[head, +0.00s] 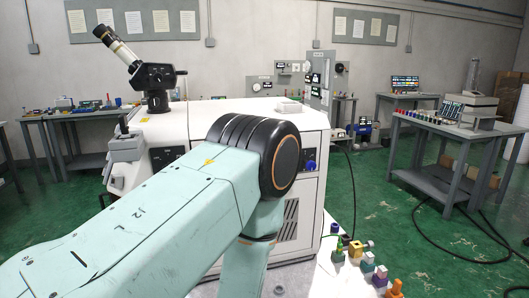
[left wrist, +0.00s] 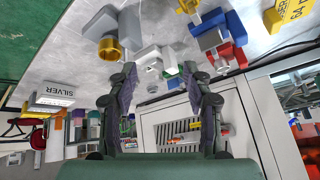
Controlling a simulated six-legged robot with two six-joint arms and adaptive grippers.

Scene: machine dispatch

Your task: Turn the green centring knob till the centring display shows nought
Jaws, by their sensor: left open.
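I cannot make out a green centring knob or a readable centring display in either view. The white machine cabinet (head: 215,115) stands ahead, partly hidden by my teal left arm. A blue knob (head: 309,165) sits on its right front, below a small dark panel. My left gripper (left wrist: 160,72) is open and empty in the left wrist view, its two dark fingers apart. It does not show in the head view. Beyond the fingers are coloured blocks on a pale surface and the vented cabinet front (left wrist: 175,132). My right gripper is in neither view.
A black and white microscope-like instrument (head: 152,78) stands on the cabinet's left. Coloured blocks (head: 355,249) sit on a pale surface at lower right. A grey table (head: 440,137) with instruments stands at right. Black cables (head: 430,232) cross the green floor.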

